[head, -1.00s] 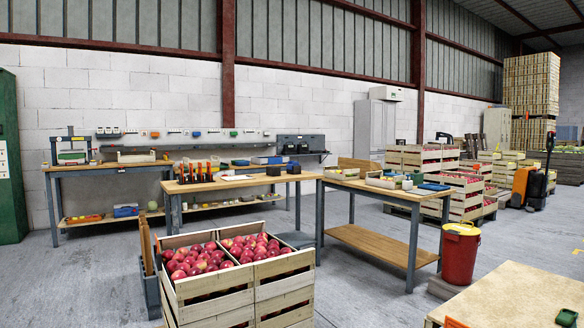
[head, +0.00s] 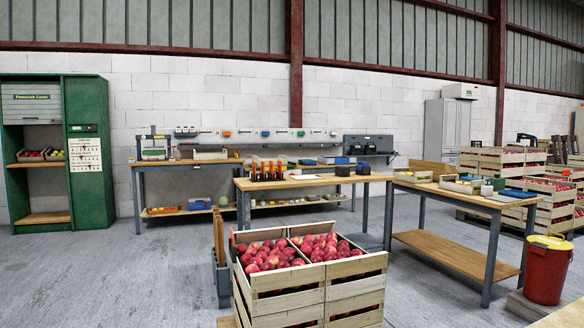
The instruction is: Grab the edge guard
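I cannot pick out an edge guard for certain in the head view. Thin upright brown boards (head: 219,238) stand in a grey bin (head: 221,280) just left of the apple crates; I cannot tell whether they are edge guards. The stacked wooden crates (head: 290,307) hold red apples (head: 318,245) at the front centre. Neither of my grippers shows in the head view.
Workbenches (head: 330,180) stand behind the crates, with another bench (head: 440,258) to the right. A red bucket (head: 547,275) stands at the right. A green cabinet (head: 90,180) is at the left wall. The grey floor at front left is clear.

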